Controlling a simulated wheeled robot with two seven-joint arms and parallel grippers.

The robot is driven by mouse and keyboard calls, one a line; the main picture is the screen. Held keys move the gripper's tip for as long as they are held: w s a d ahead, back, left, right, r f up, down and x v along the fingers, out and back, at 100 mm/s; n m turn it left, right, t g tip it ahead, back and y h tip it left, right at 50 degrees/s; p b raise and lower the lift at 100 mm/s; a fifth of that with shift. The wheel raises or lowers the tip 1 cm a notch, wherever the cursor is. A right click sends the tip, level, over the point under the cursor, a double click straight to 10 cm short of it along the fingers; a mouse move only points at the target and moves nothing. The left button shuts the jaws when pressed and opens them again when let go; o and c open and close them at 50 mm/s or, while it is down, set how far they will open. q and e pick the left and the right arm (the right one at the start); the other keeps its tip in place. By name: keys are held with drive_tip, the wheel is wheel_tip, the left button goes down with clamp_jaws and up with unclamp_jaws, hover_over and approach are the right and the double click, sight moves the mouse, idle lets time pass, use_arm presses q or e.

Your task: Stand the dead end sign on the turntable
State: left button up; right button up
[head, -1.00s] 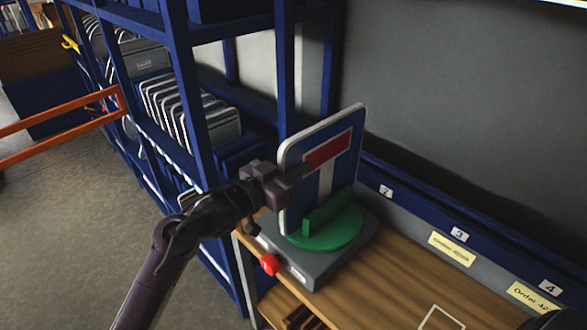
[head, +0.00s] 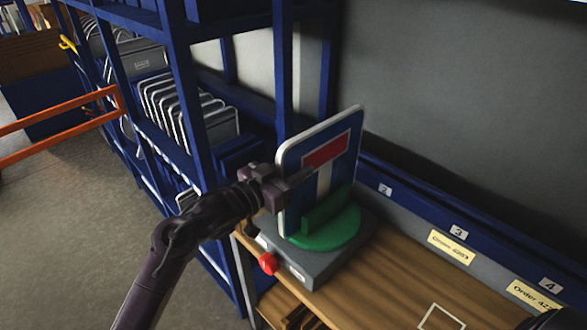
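The dead end sign (head: 342,165), a blue rounded plate with a red bar over a white stem, stands upright on the green disc of the turntable (head: 340,240). A raised green bar crosses the front of its lower part. The turntable has a grey base with a red button and sits on the wooden bench. My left gripper (head: 298,182) is at the sign's left edge, with a finger across its face. It looks shut on the sign; its other finger is hidden behind the plate. My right gripper does not show; only a dark shape shows at the bottom right corner.
Blue shelving (head: 185,90) with several grey plates stands close behind and left of the bench. A blue rail with number tags and yellow order labels (head: 452,247) runs along the back. The wooden bench top (head: 385,285) right of the turntable is clear. An orange barrier (head: 60,130) is far left.

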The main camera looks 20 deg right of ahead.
use_arm(q)
drive_tip(key=shift+o, duration=0.2)
drive_tip(key=shift+f, duration=0.25)
drive_tip(key=shift+s+a+f, duration=0.1)
drive_tip(key=shift+s+a, duration=0.05)
drive_tip(key=shift+a, duration=0.3)
drive_tip(key=b+v, duration=0.2)
drive_tip(key=v, duration=0.5)
drive_tip(key=shift+r, duration=0.3)
